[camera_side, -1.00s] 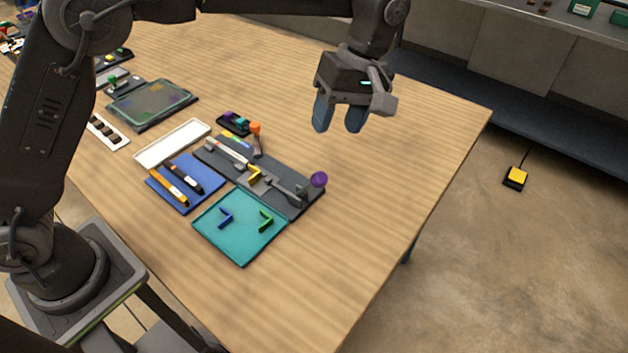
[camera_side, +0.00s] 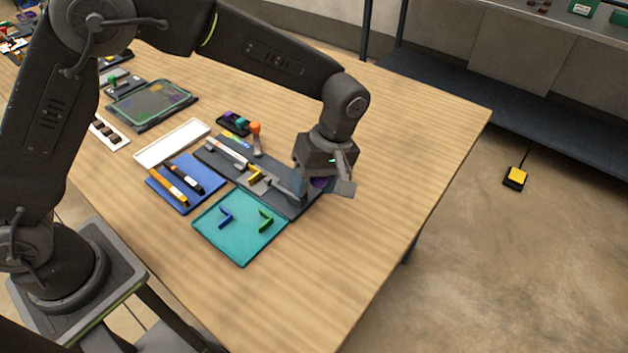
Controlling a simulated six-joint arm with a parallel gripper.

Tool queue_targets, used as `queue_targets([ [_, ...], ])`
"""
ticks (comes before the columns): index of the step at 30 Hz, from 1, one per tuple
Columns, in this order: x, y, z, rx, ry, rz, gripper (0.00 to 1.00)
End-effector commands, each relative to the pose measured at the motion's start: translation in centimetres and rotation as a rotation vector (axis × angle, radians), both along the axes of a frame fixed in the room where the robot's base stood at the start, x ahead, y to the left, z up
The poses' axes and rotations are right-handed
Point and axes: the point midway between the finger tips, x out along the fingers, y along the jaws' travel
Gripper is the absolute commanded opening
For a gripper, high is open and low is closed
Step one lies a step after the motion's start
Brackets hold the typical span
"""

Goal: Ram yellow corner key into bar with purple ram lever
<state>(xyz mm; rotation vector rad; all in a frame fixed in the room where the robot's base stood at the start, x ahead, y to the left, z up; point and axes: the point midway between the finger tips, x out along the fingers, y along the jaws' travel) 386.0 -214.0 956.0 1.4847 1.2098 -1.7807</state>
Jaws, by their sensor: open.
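The yellow corner key (camera_side: 255,174) sits on the dark grey fixture board (camera_side: 222,164), at the near end of a light grey bar (camera_side: 226,150). The purple ram lever's knob (camera_side: 319,183) is at the right end of the board, mostly hidden by my gripper. My gripper (camera_side: 318,190) is open and lowered over the knob, its fingers pointing down around or beside it. Whether the fingers touch the knob cannot be told. A grey ram part (camera_side: 280,184) lies between the key and the knob.
A teal mat (camera_side: 240,245) with a blue key (camera_side: 225,217) and a green key (camera_side: 265,221) lies in front. A blue mat (camera_side: 175,202) holds two marker-like tools. The table's right side is clear.

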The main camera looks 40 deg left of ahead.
Motion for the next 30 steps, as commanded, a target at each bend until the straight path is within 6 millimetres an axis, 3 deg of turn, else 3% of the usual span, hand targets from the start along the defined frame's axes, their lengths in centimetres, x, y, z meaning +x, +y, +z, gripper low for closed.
queue_targets([
  [8, -0.04, 0.03, -0.11, 0.000, 0.001, 0.000, 0.51],
  [24, -0.02, 0.00, -0.06, 0.000, 0.000, 0.000, 0.00],
  [30, -0.01, 0.02, -0.04, -0.002, 0.000, 0.000, 0.00],
])
